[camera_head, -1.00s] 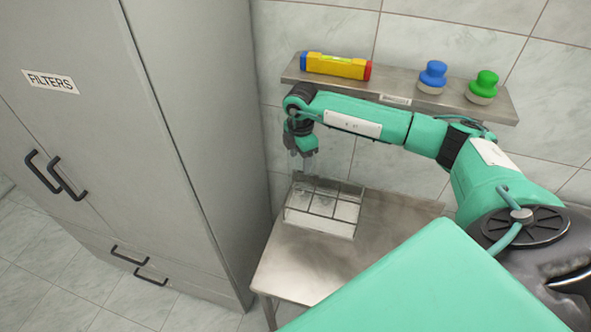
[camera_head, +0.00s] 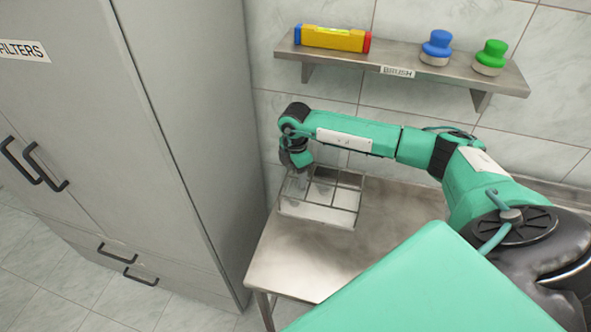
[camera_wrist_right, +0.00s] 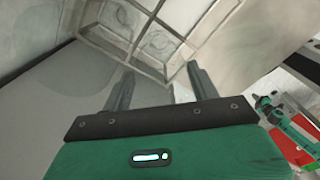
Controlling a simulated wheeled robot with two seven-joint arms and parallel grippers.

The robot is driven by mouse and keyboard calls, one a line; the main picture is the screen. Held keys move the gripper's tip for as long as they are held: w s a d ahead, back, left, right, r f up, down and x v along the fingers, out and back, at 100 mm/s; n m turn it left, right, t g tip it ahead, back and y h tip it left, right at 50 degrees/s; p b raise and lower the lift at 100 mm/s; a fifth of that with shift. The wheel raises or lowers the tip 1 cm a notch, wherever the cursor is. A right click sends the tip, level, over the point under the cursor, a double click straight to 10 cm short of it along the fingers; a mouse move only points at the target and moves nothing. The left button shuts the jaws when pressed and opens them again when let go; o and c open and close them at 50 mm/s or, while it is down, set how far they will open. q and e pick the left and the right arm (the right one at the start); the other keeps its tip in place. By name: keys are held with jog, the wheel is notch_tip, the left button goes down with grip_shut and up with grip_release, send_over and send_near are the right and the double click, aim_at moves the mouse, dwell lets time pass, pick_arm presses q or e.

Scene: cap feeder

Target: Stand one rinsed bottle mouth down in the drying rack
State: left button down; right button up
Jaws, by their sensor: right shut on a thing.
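The drying rack (camera_head: 318,212) is a low metal tray with a wire grid of cells on the steel table. Its grid also shows in the right wrist view (camera_wrist_right: 157,18). My right gripper (camera_head: 298,172) points down over the rack's back left cells. In the right wrist view its two fingers (camera_wrist_right: 161,84) stand apart. It is shut on a clear bottle (camera_head: 298,186), which is faint and hard to make out below the fingers. I cannot tell how far the bottle reaches into a cell. My left gripper is in neither view.
A tall grey cabinet (camera_head: 185,130) labelled FILTERS stands close on the left. A wall shelf (camera_head: 440,78) above my arm holds a yellow spirit level (camera_head: 332,38), a blue-topped brush (camera_head: 437,46) and a green-topped one (camera_head: 490,56). The steel table (camera_head: 300,262) is bare in front of the rack.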

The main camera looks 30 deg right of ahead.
jog(key=shift+f, duration=0.3)
jog(key=shift+f+b, duration=0.3)
jog(key=shift+b, duration=0.1)
dwell(0.3)
jog(key=o, duration=1)
jog(key=shift+o, duration=0.2)
jog(key=shift+r, duration=0.1)
